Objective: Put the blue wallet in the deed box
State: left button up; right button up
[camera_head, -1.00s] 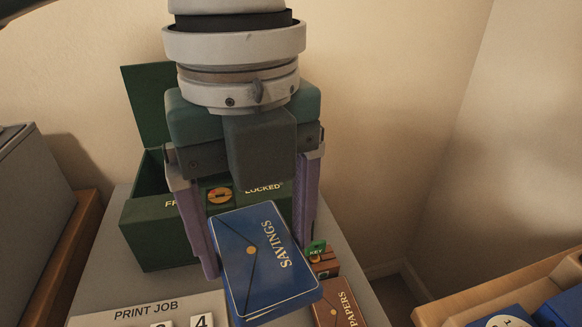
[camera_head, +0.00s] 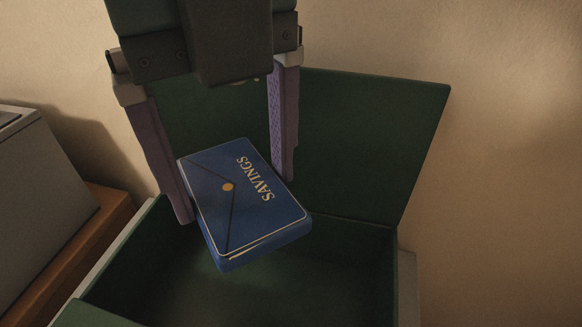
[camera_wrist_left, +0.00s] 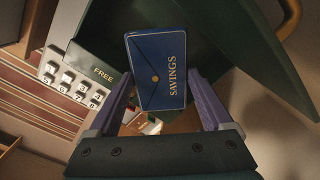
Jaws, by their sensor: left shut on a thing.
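The blue wallet (camera_head: 220,205), marked "SAVINGS" in gold with an envelope-flap design, is held between the two purple fingers of my left gripper (camera_head: 241,196). The gripper is shut on its sides. The wallet also shows in the left wrist view (camera_wrist_left: 150,85), between the fingers. In the head view it hangs tilted over the open mouth of the green deed box (camera_head: 388,275). The lid (camera_head: 360,140) stands raised behind it. The visible part of the dark inside looks empty; the wallet hides part of it. My right gripper is not in view.
A grey machine (camera_head: 35,190) on a wooden stand (camera_head: 95,225) stands left of the box. The wall (camera_head: 510,150) is behind and right. The left wrist view shows a "FREE" panel (camera_wrist_left: 95,68) with numbered tiles, and small unclear things below the wallet.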

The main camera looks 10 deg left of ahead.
pick_arm(q)
jog(key=b, duration=0.4)
send_over(257, 305)
notch_tip(257, 305, down, 15)
jog(key=shift+f, duration=0.2)
notch_tip(257, 305, down, 4)
jog(key=shift+b, duration=0.8)
jog(key=shift+f, duration=0.3)
jog(key=shift+f, duration=0.15)
jog(key=o, duration=1.2)
notch_tip(257, 305, up, 12)
jog(key=p, duration=0.3)
jog(key=shift+r+p, duration=0.2)
jog(key=shift+p, duration=0.15)
